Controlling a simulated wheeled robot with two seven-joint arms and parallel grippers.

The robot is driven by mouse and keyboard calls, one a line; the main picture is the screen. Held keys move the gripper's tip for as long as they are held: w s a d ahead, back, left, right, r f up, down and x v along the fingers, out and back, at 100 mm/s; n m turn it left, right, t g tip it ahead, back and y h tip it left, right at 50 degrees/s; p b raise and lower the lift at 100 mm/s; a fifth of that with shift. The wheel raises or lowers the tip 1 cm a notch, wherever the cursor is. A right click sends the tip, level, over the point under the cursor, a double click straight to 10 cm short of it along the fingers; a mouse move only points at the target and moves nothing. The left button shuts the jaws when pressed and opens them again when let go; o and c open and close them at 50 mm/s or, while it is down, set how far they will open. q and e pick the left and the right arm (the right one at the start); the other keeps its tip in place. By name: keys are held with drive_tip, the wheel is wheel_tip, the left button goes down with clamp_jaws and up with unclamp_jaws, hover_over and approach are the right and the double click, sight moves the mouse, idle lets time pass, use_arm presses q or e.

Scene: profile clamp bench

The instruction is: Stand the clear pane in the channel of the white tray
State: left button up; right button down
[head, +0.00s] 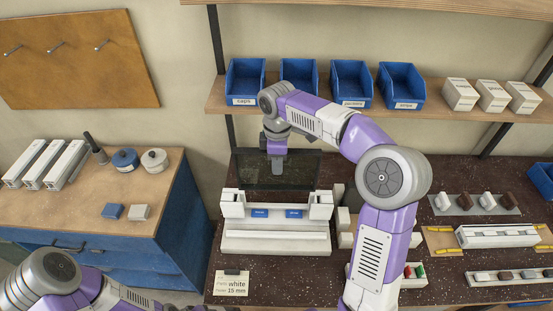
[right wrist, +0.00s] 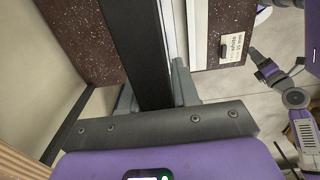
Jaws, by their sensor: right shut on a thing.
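The clear pane (head: 300,170) is a dark-looking see-through sheet. It stands upright behind the white tray's (head: 275,246) raised end blocks in the head view. My right gripper (head: 277,152) reaches down onto the pane's upper part, left of its middle, and is shut on it. The pane's lower edge is near the tray's back part; I cannot tell whether it sits in the channel. In the right wrist view a dark band (right wrist: 138,50) runs between the fingers, probably the pane seen nearly edge-on. My left gripper (right wrist: 262,66) is small there near the card; its jaws are unclear.
A card (head: 232,284) reading white, 15 mm lies in front of the tray. Blue bins (head: 350,85) and white boxes (head: 492,96) stand on the shelf above. White profiles and small parts crowd the bench on the right. My right arm crosses the bench's middle.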

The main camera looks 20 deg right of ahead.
wheel_tip(320, 180, down, 3)
drive_tip(key=b, duration=0.2)
drive_tip(key=shift+w+f+b, duration=0.1)
drive_tip(key=shift+f+b, duration=0.05)
drive_tip(key=shift+b, duration=0.25)
drive_tip(key=shift+w+f+b, duration=0.1)
drive_tip(key=shift+f+b, duration=0.25)
drive_tip(key=shift+f, duration=0.45)
drive_tip(key=shift+p, duration=0.5)
idle(0.3)
drive_tip(key=shift+f, duration=0.1)
idle(0.4)
